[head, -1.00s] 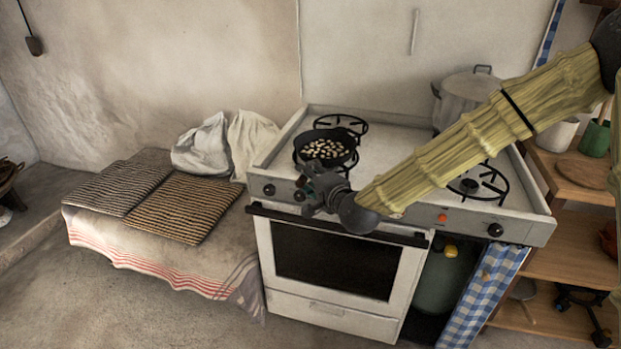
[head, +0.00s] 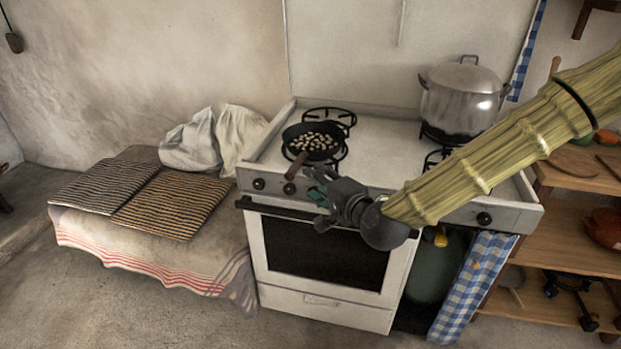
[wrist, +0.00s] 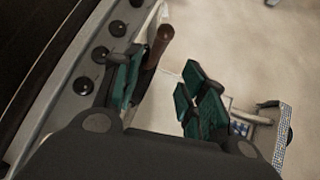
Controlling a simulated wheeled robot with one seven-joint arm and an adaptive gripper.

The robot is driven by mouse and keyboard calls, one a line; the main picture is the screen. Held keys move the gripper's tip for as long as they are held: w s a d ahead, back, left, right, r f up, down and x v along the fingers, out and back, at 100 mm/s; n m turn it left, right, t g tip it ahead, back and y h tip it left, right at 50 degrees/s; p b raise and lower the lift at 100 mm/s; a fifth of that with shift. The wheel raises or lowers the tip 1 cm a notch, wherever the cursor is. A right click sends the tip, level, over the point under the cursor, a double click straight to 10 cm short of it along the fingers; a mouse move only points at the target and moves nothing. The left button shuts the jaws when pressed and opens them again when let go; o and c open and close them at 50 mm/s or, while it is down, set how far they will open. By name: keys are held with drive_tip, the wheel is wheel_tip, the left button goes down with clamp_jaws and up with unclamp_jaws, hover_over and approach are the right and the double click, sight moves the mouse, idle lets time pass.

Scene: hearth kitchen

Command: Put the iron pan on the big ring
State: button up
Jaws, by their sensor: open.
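The black iron pan (head: 318,148), filled with pale beans or nuts, sits on the front left ring of the white stove. Its brown handle (head: 296,165) points forward over the front edge; it also shows in the wrist view (wrist: 158,46). My gripper (head: 318,188) is open, in front of the stove, just right of and below the handle's end. In the wrist view its green-padded fingers (wrist: 163,92) are apart, with the handle beyond the left finger. The front right ring (head: 436,158) is empty and partly hidden by my arm. I cannot tell which ring is biggest.
A lidded metal pot (head: 462,100) stands on the back right ring. The back left ring (head: 330,117) is empty. Control knobs (head: 259,184) line the stove front above the oven bar. White cloth bags (head: 195,145) lie left of the stove; wooden shelves (head: 570,240) stand right.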

drive_tip(key=s+d+f+n+g+h, duration=0.15)
drive_tip(key=s+f, duration=0.35)
drive_tip(key=f, duration=0.5)
drive_tip(key=s+d+f+n+g, duration=0.25)
drive_tip(key=s+f, duration=0.35)
drive_tip(key=f, duration=0.4)
drive_tip(key=s+d+f+n+g+h, duration=0.1)
drive_tip(key=s+f+n+g, duration=0.3)
drive_tip(key=f, duration=0.6)
drive_tip(key=s+d+f+n+g+h, duration=0.1)
drive_tip(key=s+d+f+g, duration=0.1)
drive_tip(key=s+f, duration=0.3)
drive_tip(key=s+d+f+n+g+h, duration=0.1)
drive_tip(key=s+d+f, duration=0.4)
drive_tip(key=s, duration=0.6)
drive_tip(key=s+d+f+n+g+h, duration=0.1)
drive_tip(key=s+d+f, duration=0.3)
drive_tip(key=s, duration=0.4)
drive_tip(key=shift+s+d+f+n+g+h, duration=0.25)
drive_tip(key=shift+s+f+n+g+h, duration=0.15)
drive_tip(key=shift+f+g+h, duration=0.4)
drive_tip(key=shift+r, duration=0.2)
